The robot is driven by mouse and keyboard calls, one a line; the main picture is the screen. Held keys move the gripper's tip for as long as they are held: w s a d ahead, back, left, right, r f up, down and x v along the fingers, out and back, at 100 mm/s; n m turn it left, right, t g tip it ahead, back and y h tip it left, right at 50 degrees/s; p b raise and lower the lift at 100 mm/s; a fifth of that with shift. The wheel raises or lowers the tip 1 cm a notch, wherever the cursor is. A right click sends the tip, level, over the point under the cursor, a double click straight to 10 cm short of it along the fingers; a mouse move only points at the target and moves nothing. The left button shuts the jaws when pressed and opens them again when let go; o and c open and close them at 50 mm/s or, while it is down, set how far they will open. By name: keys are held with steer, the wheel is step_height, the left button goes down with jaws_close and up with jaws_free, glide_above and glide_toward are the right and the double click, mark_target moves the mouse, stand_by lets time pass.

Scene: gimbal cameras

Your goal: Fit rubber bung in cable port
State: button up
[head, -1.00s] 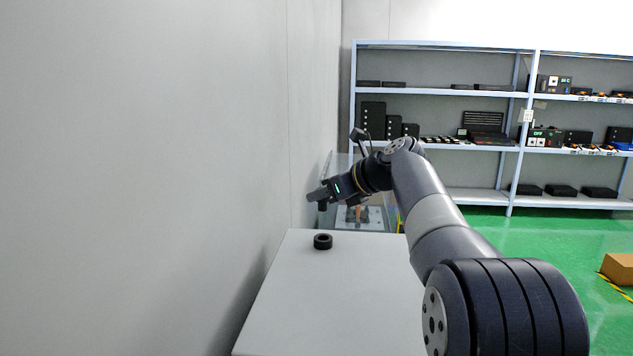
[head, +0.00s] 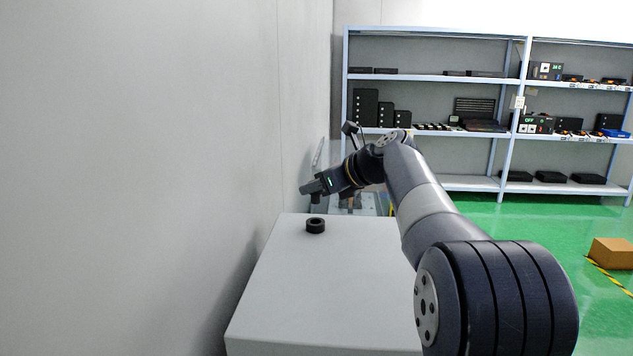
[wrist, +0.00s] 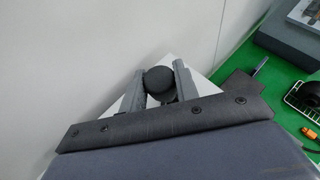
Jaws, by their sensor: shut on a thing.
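My gripper (head: 306,190) is at the end of my arm in the head view, above and beyond the white box top, near the wall. In the wrist view my gripper (wrist: 159,78) has its two grey fingers on either side of a round black rubber bung (wrist: 160,84). It is shut on the bung. A short black ring (head: 315,226), which looks like the cable port, stands on the white box top in the head view. The gripper is apart from it. The bung cannot be made out in the head view, and the ring cannot be made out in the wrist view.
The white box (head: 330,290) has a clear top apart from the ring. A grey wall (head: 140,170) runs close along its left. Shelves (head: 430,79) with dark equipment stand behind. A cardboard box (head: 612,252) sits on the green floor at right.

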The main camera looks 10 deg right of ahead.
steer(key=shift+f+b, duration=1.25)
steer(key=shift+f, duration=1.75)
steer(key=shift+f, duration=0.3)
steer(key=o, duration=1)
steer(key=b+v, duration=0.1)
steer(key=v, duration=0.9)
steer(key=shift+s+d+r, duration=0.2)
steer(key=shift+s+d, duration=0.05)
